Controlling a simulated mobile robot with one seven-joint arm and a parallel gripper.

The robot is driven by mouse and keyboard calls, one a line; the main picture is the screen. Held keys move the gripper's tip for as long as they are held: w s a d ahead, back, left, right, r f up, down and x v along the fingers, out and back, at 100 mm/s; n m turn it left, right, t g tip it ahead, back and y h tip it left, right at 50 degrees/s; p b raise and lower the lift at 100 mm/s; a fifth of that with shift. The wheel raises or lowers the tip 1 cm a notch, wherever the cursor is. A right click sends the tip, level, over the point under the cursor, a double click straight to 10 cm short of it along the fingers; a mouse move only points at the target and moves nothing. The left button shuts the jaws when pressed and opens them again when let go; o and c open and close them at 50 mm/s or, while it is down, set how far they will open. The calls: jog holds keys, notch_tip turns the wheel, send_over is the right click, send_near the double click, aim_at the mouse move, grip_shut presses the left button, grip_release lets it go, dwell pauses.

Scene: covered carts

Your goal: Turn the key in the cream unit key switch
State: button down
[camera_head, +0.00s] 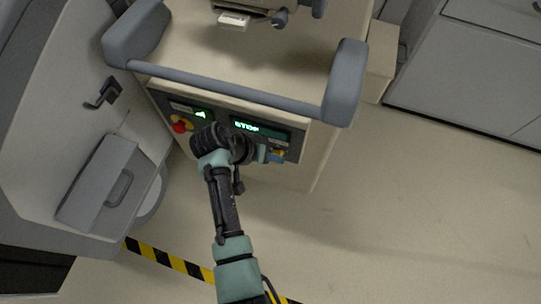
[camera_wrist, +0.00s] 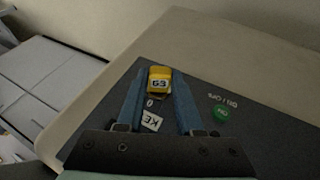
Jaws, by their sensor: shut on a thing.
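The cream unit (camera_head: 240,80) stands at the top of the head view, with a dark control panel (camera_head: 190,104) on its front below the grey handle bar. In the wrist view, a key with a yellow marked head (camera_wrist: 158,76) sits between the blue fingertips of my gripper (camera_wrist: 160,85). My gripper is shut on this key head. In the head view my gripper (camera_head: 272,155) is at the panel's right part; the key's shaft and the switch slot are hidden.
A green button (camera_wrist: 221,114) labelled ON/OFF is right of the fingers. In the head view, a red and yellow stop knob (camera_head: 180,124) and a lit green display (camera_head: 248,127) are on the panel. A grey unit (camera_head: 85,130) stands close on the left. Floor is clear on the right.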

jog(key=shift+w+a+f+h+b, duration=0.15)
jog(key=shift+f+h+b, duration=0.15)
jog(key=shift+h+b, duration=0.6)
jog(key=shift+r+n+g+h+b, duration=0.15)
jog(key=shift+n+g+h+b, duration=0.15)
jog(key=shift+a+f+h+b, duration=0.1)
jog(key=shift+f+h+b, duration=0.15)
jog(key=shift+h+b, duration=0.4)
jog(key=shift+a+r+n+g+h+b, duration=0.1)
jog(key=shift+n+g+h+b, duration=0.35)
jog(key=shift+b, duration=0.6)
